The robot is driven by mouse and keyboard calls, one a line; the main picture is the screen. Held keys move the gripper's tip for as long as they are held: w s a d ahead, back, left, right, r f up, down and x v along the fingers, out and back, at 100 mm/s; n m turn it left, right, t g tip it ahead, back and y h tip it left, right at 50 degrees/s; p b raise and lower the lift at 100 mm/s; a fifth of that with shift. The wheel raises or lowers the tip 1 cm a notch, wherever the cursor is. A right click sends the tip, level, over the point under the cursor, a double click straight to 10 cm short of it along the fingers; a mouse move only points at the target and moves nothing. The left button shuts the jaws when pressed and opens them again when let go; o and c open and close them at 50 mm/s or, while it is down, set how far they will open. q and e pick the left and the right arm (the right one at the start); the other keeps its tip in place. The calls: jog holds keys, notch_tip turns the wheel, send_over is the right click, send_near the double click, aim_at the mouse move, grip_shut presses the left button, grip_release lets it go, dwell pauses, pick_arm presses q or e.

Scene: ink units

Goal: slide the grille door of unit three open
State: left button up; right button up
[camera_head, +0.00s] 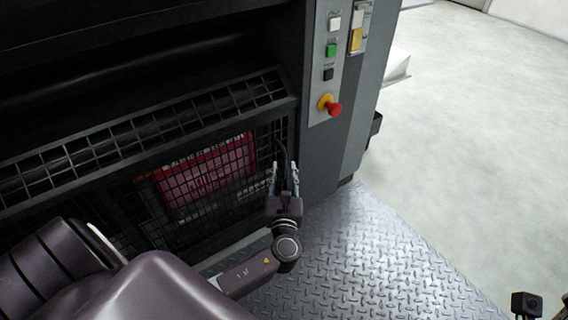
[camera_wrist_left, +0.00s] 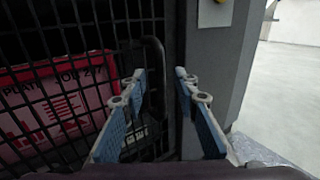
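The black grille door (camera_head: 215,195) is a wire mesh panel low on the dark machine; a red and white labelled panel shows behind it. It fills the left of the left wrist view (camera_wrist_left: 60,40). No unit number is readable. A black bar handle (camera_wrist_left: 161,65) stands at the door's right edge. My left gripper (camera_head: 283,168) is open in front of that edge. In the left wrist view its two blue-padded fingers (camera_wrist_left: 160,76) are apart, with the handle between them in the picture; I cannot see contact. My right gripper's fingers are not visible.
A control panel (camera_head: 330,60) with buttons and a red emergency knob (camera_head: 333,109) is on the grey column right of the door. A diamond-plate metal step (camera_head: 350,260) lies below. Pale open floor (camera_head: 470,130) extends to the right.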

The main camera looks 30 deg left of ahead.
aim_at(284, 161)
pick_arm(q)
jog(key=b+x, duration=0.1)
jog(key=x, duration=0.4)
jog(key=shift+f, duration=0.1)
jog(key=shift+c, duration=0.2)
jog(key=shift+d, duration=0.1)
grip_shut()
